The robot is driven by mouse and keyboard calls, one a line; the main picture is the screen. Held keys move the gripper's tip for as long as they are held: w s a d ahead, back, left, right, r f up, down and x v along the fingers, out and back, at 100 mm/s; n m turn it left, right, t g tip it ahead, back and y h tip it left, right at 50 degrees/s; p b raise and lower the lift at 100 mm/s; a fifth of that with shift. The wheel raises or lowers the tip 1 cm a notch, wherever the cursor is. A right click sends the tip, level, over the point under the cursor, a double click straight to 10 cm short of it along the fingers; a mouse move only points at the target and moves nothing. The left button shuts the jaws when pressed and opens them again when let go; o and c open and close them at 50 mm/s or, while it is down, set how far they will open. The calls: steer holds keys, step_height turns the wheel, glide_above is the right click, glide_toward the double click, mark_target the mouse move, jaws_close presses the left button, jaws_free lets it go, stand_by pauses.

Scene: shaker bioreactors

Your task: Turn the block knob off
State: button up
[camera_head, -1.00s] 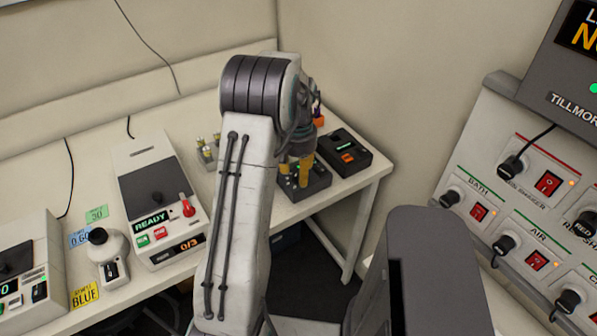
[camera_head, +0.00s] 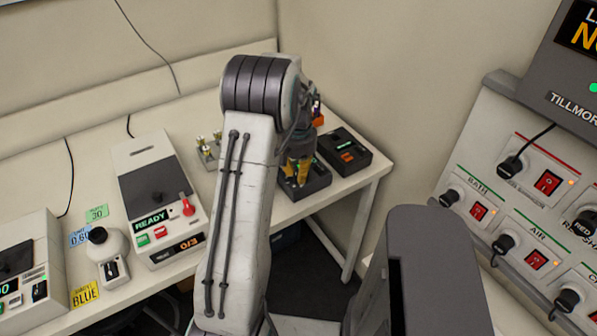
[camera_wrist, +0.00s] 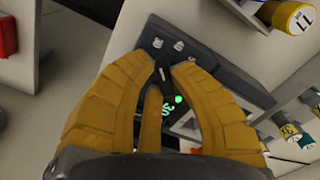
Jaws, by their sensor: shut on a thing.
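A dark block unit (camera_head: 318,184) stands near the right end of the bench, mostly behind my arm and gripper in the head view. In the wrist view its dark top (camera_wrist: 215,75) shows small pale marks and a lit green indicator and readout. My gripper (camera_head: 299,183) has yellow fingers and is over the unit. In the wrist view the fingertips (camera_wrist: 167,68) close around a small dark block knob (camera_wrist: 163,75) with a pale line on it. The fingers hide most of the knob, so its exact setting cannot be read.
Another dark box (camera_head: 344,151) with a lit display sits just behind the block unit. A rack with small vials (camera_head: 208,146) is left of my arm. A white device reading READY (camera_head: 160,195) stands further left. A control panel (camera_head: 530,215) with knobs and red switches is at right.

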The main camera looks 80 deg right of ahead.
mark_target(298, 170)
jaws_close()
steer(key=n+b, duration=0.1)
steer(key=n, duration=0.3)
steer(key=shift+f, duration=0.1)
steer(key=shift+w+d+n+b, duration=0.15)
steer(key=shift+n+b, duration=0.25)
steer(key=shift+n, duration=2)
steer(key=o, duration=0.9)
jaws_free()
step_height(298, 170, up, 12)
steer(key=shift+r, duration=0.1)
